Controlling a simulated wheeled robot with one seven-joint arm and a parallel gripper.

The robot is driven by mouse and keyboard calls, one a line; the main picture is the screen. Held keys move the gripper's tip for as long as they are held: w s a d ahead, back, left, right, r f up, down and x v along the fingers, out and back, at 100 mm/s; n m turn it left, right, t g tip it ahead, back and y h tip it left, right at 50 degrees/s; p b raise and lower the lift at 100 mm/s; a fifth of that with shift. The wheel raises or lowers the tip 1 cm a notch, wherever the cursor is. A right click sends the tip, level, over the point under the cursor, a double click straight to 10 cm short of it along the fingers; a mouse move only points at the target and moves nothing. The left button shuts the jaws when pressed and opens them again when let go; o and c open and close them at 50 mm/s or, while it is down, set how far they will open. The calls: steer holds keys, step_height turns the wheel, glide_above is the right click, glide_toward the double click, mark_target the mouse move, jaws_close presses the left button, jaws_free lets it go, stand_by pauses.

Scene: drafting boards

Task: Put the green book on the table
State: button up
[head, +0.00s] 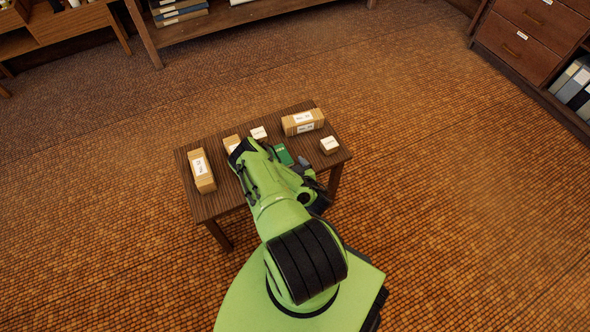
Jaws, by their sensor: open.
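The green book (283,154) shows as a small dark green block with a pale mark. It appears to be on the small dark wooden table (217,203), among several boxes, and its near side is partly hidden by my arm. My gripper (304,166) is at the table's near right side, just right of the book. It is open, with a grey finger showing. My arm hides most of the jaws, and I cannot tell whether they touch the book.
Cardboard boxes stand at the table's left (201,171), left middle (232,143) and back right (303,122). Small pale boxes stand at the back (259,133) and right (329,145). A shelf (215,24) and drawers (530,35) line the room. The surrounding floor is clear.

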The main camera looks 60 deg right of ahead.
steer(key=p+v, duration=0.2)
steer(key=v, duration=0.5)
